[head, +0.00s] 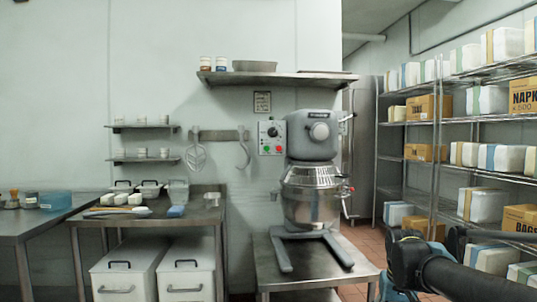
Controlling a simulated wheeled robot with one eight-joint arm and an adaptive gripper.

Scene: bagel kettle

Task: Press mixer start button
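The mixer (312,180) is a grey stand mixer with a steel bowl (311,205). It stands on a low steel table. A pale control box (271,138) is on the wall just left of the mixer head. It has a dark dial (272,131) with a green button (266,149) at lower left and a red button (279,149) at lower right. Labels on the box are too small to read. My dark and blue arm shows at the lower right, well apart from the box. I see no gripper fingertips.
The mixer's low table (305,275) stands in front of the control box. A wall shelf (277,78) overhangs it. Utensils (195,150) hang to its left. A wire rack (438,150) with boxes lines the right. A steel worktable (150,219) with tubs is at left.

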